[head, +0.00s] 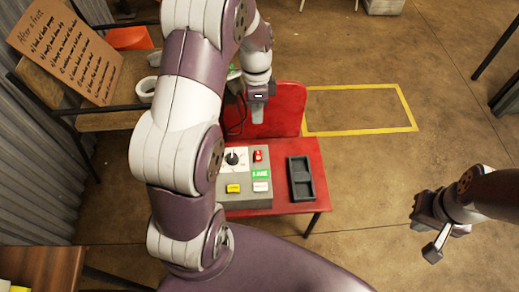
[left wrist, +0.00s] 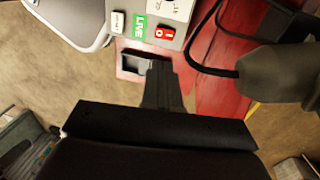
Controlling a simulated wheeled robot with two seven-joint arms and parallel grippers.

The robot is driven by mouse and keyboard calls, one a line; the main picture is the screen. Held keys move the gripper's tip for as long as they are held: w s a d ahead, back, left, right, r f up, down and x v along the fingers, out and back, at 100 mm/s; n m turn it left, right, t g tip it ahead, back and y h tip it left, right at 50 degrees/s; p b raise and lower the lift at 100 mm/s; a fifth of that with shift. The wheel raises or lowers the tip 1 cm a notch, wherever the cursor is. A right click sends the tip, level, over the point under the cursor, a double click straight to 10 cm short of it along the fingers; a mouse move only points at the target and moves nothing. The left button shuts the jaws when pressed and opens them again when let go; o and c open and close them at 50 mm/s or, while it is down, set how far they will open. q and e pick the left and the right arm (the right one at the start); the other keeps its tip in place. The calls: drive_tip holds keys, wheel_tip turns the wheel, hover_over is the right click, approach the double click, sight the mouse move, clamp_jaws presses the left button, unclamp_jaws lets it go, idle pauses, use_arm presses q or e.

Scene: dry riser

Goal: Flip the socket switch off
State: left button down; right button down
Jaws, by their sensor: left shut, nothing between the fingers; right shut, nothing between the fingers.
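The red socket switch (head: 258,156) is a small rocker with white marks on the grey box (head: 222,198), above a green LIVE label (head: 261,174). It also shows in the left wrist view (left wrist: 166,33), near the top. My left gripper (head: 257,114) is shut and empty, beyond the box and apart from the switch in the head view. Its fingers (left wrist: 160,70) point toward the black tray and the box in the left wrist view. My right gripper (head: 436,243) is shut and empty over the floor at the right.
The box has a dial (head: 235,158), a yellow button (head: 233,188) and a white one. A black tray (head: 301,178) lies beside it on the red table (head: 285,208). A black cable (left wrist: 197,60) runs close by. A wooden sign (head: 65,50) stands at left.

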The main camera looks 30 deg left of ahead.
sight(258, 157)
use_arm(q)
drive_tip(key=f+b, duration=0.2)
drive_tip(key=f, duration=0.2)
drive_tip(key=s+d+f+b, duration=0.1)
drive_tip(key=f+b, duration=0.1)
drive_tip(key=f, duration=0.3)
drive_tip(key=s+f+b, duration=0.1)
drive_tip(key=f+b, duration=0.1)
drive_tip(key=f, duration=0.2)
drive_tip(key=shift+s+d+f, duration=0.15)
drive_tip(key=shift+d+f, duration=0.05)
drive_tip(key=shift+f, duration=0.15)
